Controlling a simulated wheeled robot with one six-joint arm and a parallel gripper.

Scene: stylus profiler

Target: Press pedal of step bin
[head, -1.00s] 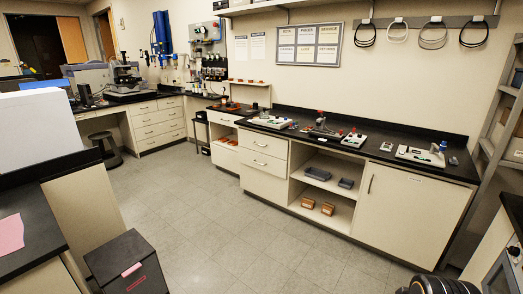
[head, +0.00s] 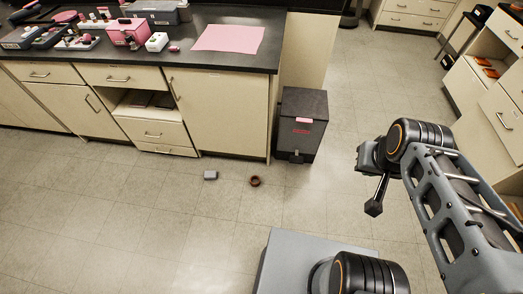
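The step bin (head: 304,118) is a dark, boxy bin with a pink label on its lid edge and red marking on its front. It stands on the floor against the right end of the counter. A small dark pedal (head: 296,157) sticks out low at its front. My gripper (head: 373,208) hangs at the end of my arm, right of the bin and apart from it, nearer to me. Its dark tip points down over bare floor. Its fingers are too small and edge-on to tell their opening.
A small grey box (head: 210,175) and a brown ring-shaped thing (head: 255,181) lie on the floor left of and in front of the bin. The counter (head: 220,115) with drawers runs left. Open floor lies right of the bin.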

